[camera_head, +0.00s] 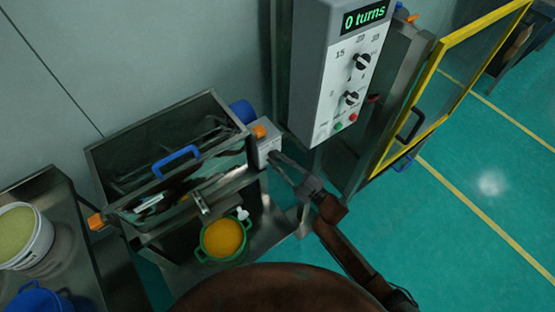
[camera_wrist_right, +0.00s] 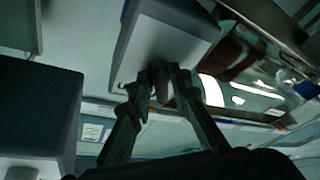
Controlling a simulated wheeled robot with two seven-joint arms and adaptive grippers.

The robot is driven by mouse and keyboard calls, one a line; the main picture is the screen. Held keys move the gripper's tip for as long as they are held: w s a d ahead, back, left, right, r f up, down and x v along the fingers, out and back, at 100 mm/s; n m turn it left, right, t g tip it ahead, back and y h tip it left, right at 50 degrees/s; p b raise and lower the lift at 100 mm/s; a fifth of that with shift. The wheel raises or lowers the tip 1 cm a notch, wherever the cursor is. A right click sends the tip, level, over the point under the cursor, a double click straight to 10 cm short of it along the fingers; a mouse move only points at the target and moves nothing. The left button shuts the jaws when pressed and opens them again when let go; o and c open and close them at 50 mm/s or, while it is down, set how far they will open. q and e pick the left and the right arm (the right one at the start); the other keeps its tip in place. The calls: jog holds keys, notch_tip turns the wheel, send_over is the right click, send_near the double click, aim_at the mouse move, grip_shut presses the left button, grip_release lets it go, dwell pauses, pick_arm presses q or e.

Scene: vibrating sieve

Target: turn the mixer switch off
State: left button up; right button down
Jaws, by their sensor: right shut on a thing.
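The mixer (camera_head: 165,165) is a metal trough with a blue handle on its lid, at the left in the head view. A small light grey switch box (camera_head: 265,146) is fixed at its right end. My right gripper (camera_head: 274,159) reaches this box from the lower right. In the right wrist view the box (camera_wrist_right: 165,38) is large at the top, and my right gripper (camera_wrist_right: 160,78) is shut on the small dark switch at its face. The fingers hide most of the switch, so I cannot tell its position. My left gripper is out of view.
A control panel (camera_head: 335,75) reading "0 turns" stands right of the mixer, beside an open yellow-framed door (camera_head: 445,85). A green pot (camera_head: 223,238) of orange material sits below the mixer. A white bucket (camera_head: 25,236) stands at the left. The floor at right is clear.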

jog(key=c, duration=1.8)
grip_release()
jog(key=v, duration=1.2)
